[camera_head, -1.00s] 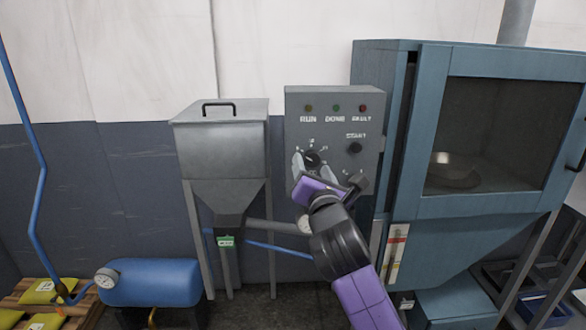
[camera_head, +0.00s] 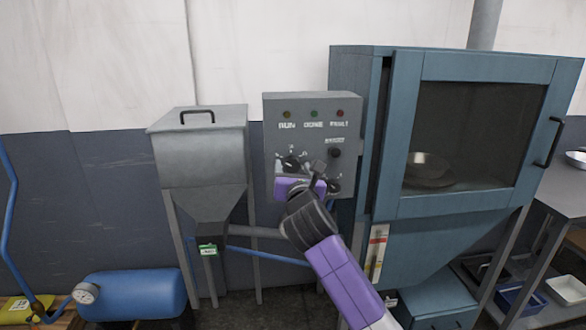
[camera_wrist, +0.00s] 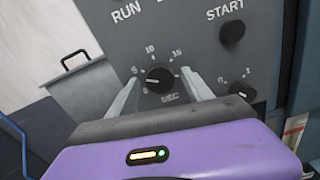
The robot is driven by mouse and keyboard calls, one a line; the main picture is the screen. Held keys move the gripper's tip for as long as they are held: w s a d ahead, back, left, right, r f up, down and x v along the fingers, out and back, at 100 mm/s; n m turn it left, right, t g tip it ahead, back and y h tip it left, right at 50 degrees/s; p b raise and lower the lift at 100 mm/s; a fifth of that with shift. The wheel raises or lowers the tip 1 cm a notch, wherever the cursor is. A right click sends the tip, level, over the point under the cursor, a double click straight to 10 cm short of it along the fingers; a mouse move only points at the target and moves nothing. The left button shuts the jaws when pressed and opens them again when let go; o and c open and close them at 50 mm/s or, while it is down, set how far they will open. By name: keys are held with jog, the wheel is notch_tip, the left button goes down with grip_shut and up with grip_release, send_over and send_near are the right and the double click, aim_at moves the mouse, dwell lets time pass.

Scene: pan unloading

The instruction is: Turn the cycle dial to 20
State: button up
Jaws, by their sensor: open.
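The cycle dial (camera_wrist: 159,79) is a round black knob on the grey control panel (camera_head: 272,110), with 5, 10, 15 and SEC marked around it. Its pale pointer mark seems to face left, towards the 5 side. No 20 mark can be read; the right finger covers part of that side. My gripper (camera_wrist: 161,80) is open, with one finger on each side of the dial in the wrist view. A gap shows between each finger and the knob. In the head view the dial (camera_head: 291,163) is partly covered by my gripper (camera_head: 299,170).
A START button (camera_wrist: 232,31) and a smaller 0–1 knob (camera_wrist: 242,92) sit right of the dial. A blue washer cabinet (camera_head: 400,200) with a window stands close on the right. A grey hopper (camera_head: 200,150) and blue tank (camera_head: 135,294) are left.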

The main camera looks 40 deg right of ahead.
grip_shut()
dwell(0.3)
